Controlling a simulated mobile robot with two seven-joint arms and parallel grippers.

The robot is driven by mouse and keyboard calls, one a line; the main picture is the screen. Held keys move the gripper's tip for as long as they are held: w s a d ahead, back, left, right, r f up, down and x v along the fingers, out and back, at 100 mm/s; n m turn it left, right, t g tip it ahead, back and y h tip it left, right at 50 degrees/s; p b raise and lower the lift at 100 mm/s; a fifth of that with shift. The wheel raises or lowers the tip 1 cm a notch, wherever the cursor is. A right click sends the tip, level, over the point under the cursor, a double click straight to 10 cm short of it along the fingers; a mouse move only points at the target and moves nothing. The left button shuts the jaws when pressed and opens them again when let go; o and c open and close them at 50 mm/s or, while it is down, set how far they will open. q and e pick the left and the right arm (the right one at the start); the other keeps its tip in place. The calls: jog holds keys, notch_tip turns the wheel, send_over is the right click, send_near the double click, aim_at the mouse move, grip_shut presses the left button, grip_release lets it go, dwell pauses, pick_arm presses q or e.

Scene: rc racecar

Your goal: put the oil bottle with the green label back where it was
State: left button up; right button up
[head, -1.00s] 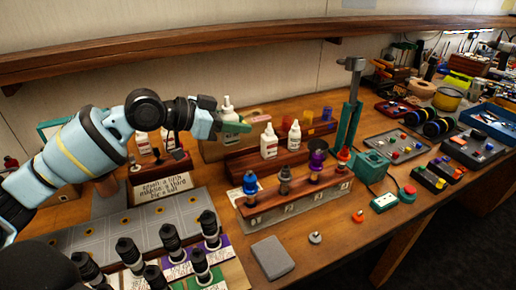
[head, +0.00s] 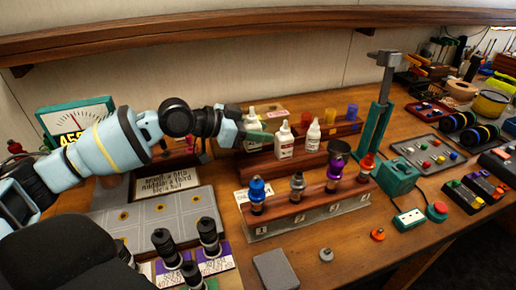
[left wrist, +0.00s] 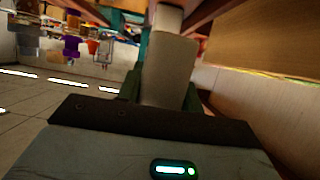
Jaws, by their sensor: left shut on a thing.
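My left gripper (head: 256,135) is shut on a white bottle (head: 252,119) with a narrow nozzle, over the wooden bottle rack at the back. Its finger crosses the bottle's front, so I cannot see the label or whether the base touches the rack. In the left wrist view the pale bottle (left wrist: 169,72) stands between the fingers. Two more white bottles, a middle one (head: 284,142) and a right one (head: 313,136), stand in the rack to the right of the gripper. Their label colours are too small to tell for sure. My right gripper is not in view.
A wooden block (head: 322,206) with several coloured knobbed tools stands in front of the bottles. A teal press (head: 378,130) stands to the right, and coloured cups (head: 330,116) sit behind. A dial gauge (head: 75,121) is at left. A long shelf (head: 200,35) runs above.

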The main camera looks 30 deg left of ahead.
aim_at(258, 148)
pick_arm(q)
jog(key=shift+f, duration=0.2)
notch_tip(258, 148, down, 5)
jog(key=shift+r, duration=0.2)
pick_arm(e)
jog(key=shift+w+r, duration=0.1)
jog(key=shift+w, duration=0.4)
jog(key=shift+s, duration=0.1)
pick_arm(q)
jog(key=shift+f, duration=0.15)
jog(key=o, duration=1)
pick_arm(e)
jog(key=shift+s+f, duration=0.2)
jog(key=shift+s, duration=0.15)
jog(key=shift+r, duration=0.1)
